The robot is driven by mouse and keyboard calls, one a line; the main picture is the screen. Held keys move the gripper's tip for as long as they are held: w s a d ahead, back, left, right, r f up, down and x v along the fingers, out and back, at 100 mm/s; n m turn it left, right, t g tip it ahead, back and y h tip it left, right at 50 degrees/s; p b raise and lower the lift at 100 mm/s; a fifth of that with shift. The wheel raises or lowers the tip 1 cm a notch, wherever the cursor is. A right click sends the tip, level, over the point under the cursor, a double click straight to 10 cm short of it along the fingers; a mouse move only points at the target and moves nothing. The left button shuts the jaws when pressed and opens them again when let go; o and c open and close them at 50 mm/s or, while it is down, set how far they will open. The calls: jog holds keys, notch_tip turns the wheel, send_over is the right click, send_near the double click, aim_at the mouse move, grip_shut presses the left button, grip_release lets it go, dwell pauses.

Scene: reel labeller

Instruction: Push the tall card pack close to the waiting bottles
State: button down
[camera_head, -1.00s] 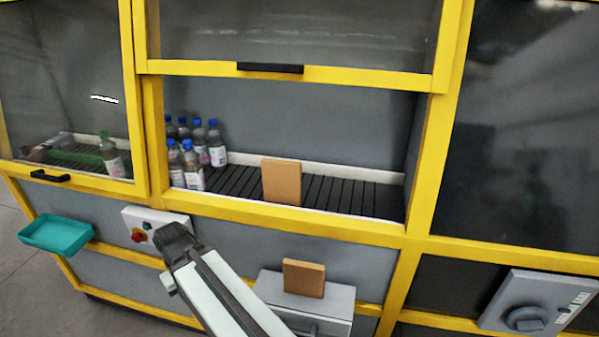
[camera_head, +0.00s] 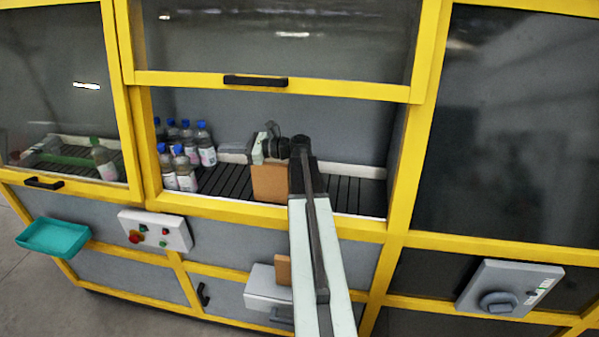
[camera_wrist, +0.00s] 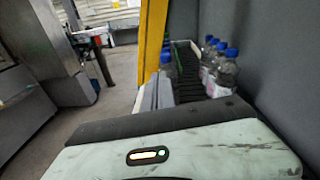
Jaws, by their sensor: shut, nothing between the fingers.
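The tall card pack (camera_head: 269,183), an orange-brown block, stands upright on the dark slatted conveyor (camera_head: 345,193) inside the open bay. The waiting bottles (camera_head: 186,180), several clear ones with blue caps, stand in a cluster at the conveyor's left end, with a clear gap between them and the pack. My gripper (camera_head: 232,147) is shut and empty. It points left, behind and above the pack in the head view; I cannot tell whether it touches it. My arm covers the pack's right edge. The wrist view shows the bottles (camera_wrist: 221,72) ahead; the pack is hidden there.
A yellow frame (camera_head: 270,218) borders the bay, with a raised door (camera_head: 255,82) above. A pale rail (camera_head: 355,171) runs along the conveyor's back. A second brown block (camera_head: 283,270) rests on a grey box below. A teal tray (camera_head: 53,238) is at lower left.

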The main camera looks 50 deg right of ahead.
jog(key=s+d+r+m+t, duration=0.1)
jog(key=s+d+r+m, duration=0.15)
jog(key=s+d, duration=1.35)
notch_tip(320, 180, down, 15)
jog(key=s+a+b, duration=0.1)
jog(key=b, duration=1.4)
jog(key=shift+s+a, duration=0.3)
jog(key=shift+a, duration=0.1)
jog(key=shift+n, duration=0.25)
